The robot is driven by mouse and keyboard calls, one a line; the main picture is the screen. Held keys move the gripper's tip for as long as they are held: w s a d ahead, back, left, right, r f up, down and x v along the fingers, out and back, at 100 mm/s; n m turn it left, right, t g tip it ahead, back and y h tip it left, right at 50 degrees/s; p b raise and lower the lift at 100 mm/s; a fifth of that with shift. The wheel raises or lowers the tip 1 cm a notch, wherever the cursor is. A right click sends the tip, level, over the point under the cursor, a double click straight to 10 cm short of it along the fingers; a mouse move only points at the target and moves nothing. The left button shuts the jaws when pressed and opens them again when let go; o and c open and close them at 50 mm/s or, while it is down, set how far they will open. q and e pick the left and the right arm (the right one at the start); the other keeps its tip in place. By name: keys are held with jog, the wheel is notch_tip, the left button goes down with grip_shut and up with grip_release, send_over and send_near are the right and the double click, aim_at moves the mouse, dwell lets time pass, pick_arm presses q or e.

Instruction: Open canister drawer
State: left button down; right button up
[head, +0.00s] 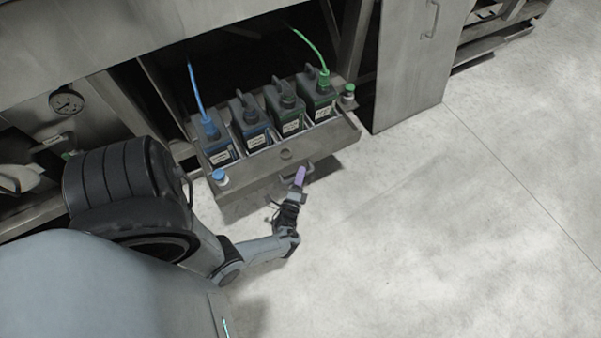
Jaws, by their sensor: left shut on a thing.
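The canister drawer (337,139) is a grey metal tray standing out from the machine's dark lower bay. Several dark canisters stand in it; a blue tube runs into the leftmost canister (219,148) and a green tube into the rightmost canister (318,98). A handle (309,171) is on the drawer's front. My left gripper (301,175), with purple fingertips, is at this handle and shut on it; the fingers hide part of the grip. My right gripper is not in view.
A blue cap (219,176) and a green cap (349,91) sit at the drawer's two ends. A grey cabinet door (415,60) with a handle is to the right. A pressure gauge (66,101) is at the left. The pale floor (440,230) in front is clear.

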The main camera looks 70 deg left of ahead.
pick_arm(q)
jog(key=shift+w+d, duration=0.1)
jog(key=shift+d, duration=0.65)
jog(key=c, duration=1.1)
grip_release()
jog(key=shift+a, duration=0.15)
jog(key=shift+d, duration=0.2)
